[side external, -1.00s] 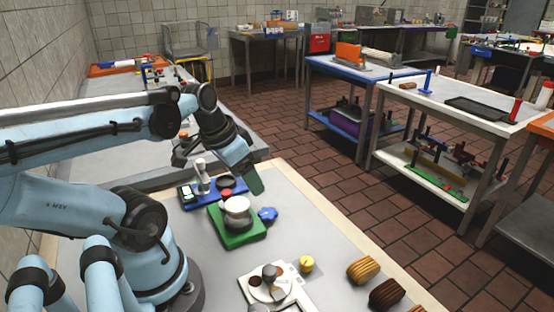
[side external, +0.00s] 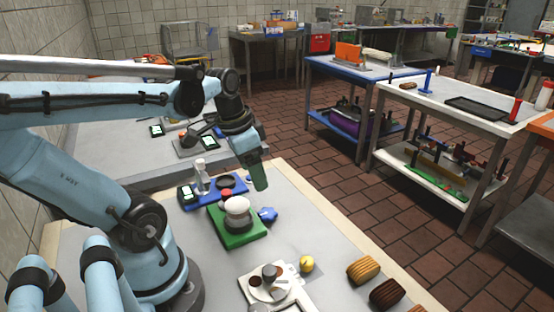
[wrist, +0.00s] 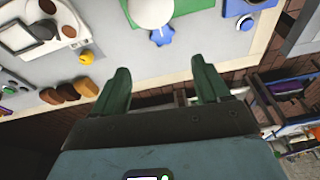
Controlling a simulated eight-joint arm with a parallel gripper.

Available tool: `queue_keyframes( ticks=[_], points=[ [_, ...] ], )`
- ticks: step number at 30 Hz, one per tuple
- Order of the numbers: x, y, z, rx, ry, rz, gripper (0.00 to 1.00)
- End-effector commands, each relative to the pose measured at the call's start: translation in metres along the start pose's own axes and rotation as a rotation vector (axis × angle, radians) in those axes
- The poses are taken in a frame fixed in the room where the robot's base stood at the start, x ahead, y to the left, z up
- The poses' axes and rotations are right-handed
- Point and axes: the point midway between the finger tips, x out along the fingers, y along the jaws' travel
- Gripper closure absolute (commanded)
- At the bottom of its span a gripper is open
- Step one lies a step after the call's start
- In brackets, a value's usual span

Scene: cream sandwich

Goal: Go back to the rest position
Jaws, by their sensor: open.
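My gripper (side external: 259,178) hangs in the air above the back right part of the grey table (side external: 318,232), fingers pointing down. In the wrist view my gripper (wrist: 160,88) shows two green fingers spread apart with nothing between them. A stacked item with a white rounded top (side external: 237,207) stands on the green board (side external: 239,238), to the left of and below my gripper. The two are apart. A blue star-shaped piece (side external: 268,215) lies beside the green board; it also shows in the wrist view (wrist: 162,37).
Open floor lies to the right.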

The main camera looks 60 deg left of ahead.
Motion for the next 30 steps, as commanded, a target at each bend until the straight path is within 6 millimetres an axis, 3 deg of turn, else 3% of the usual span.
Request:
queue_keyframes(
  ticks=[5,16,30],
  points=[
    [0.004,0.017,-0.013,-0.005,0.059,-0.026,0.25],
    [0.009,0.088,-0.055,-0.07,0.339,-0.019,0.25],
    [0.008,0.095,-0.059,-0.085,0.373,-0.007,0.25]
  ],
)
